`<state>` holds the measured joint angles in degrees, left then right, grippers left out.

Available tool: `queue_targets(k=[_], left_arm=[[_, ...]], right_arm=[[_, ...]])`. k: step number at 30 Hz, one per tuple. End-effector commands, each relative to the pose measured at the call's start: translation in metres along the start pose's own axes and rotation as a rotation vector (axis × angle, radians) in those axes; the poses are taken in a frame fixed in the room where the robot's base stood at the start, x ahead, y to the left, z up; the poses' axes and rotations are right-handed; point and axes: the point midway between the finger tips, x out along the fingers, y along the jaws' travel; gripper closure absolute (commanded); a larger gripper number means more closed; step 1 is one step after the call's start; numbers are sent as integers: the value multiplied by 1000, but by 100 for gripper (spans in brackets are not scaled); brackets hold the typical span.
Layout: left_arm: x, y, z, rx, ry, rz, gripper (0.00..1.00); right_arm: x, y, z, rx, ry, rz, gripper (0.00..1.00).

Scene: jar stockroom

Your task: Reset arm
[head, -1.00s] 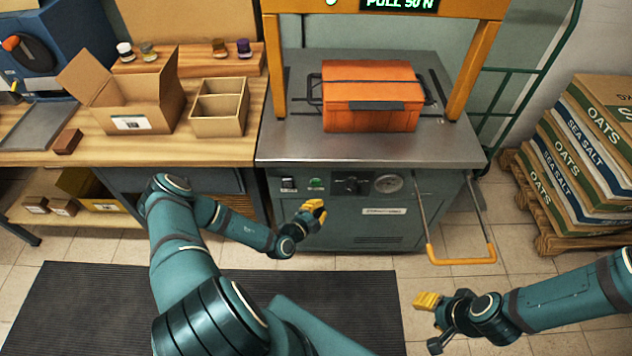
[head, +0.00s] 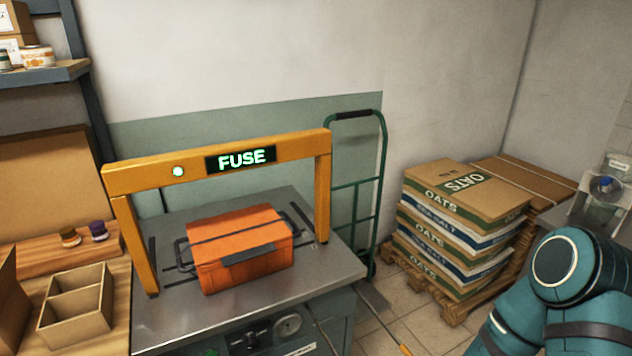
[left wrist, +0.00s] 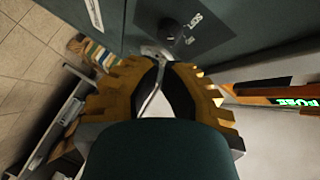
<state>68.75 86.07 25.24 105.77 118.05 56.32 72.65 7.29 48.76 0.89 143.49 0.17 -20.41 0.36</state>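My left gripper (left wrist: 165,68) shows in the left wrist view with its yellow, ridged fingers curving together at the tips. Beyond the tips is a dark plate with a round knob (left wrist: 168,28) on a teal panel. The left gripper is out of the head view. My right arm (head: 570,275) fills the lower right of the head view, and its gripper is outside the picture.
An orange box (head: 240,262) sits on a metal-topped bench (head: 165,325) under a yellow frame (head: 215,160) whose display reads FUSE. A green hand truck (head: 350,190) stands behind. Stacked sacks (head: 455,230) are on a pallet at right. A divided box (head: 75,312) is at left.

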Motion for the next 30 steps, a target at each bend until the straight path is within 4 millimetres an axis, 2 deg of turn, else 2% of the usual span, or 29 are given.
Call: queue_targets(k=[1, 2, 5, 6, 7, 10, 12, 15, 18, 21, 22, 27, 30], left_arm=[[3, 0, -26, 82, 96, 34, 100], [3, 3, -44, 144, 164, 58, 100], [-8, 14, -109, 410, 441, 134, 100], [-17, 21, -135, 535, 567, 160, 100], [-26, 27, -152, 634, 664, 174, 100], [-63, 46, -196, 973, 983, 190, 100], [-91, 58, -212, 1213, 1200, 170, 100], [-127, 69, -220, 1558, 1498, 93, 100], [-154, 71, -215, 1904, 1779, -48, 100], [-167, 65, -205, 2248, 2029, -263, 100], [-168, 62, -201, -2312, -2062, 336, 100], [-162, 35, -198, -1865, -1532, 591, 100], [-154, 20, -205, -1676, -1303, 679, 100]], right_arm=[[0, 0, 0, 0, 0, 0, 52], [0, 0, 0, 0, 0, 0, 52], [0, 0, 0, 0, 0, 0, 52], [0, 0, 0, -1, 0, 0, 52], [0, 0, 0, -1, 0, 0, 52], [0, 0, 0, -1, 0, 0, 52], [0, 0, 0, -1, 0, 0, 52], [0, 0, 0, -1, 0, 0, 52], [0, 0, 0, -1, 0, 0, 52], [0, 0, 0, -1, 0, 0, 52], [0, 0, 0, 0, 0, 0, 52], [0, 0, 0, 0, 0, 0, 52], [0, 0, 0, -1, 0, 0, 52]])
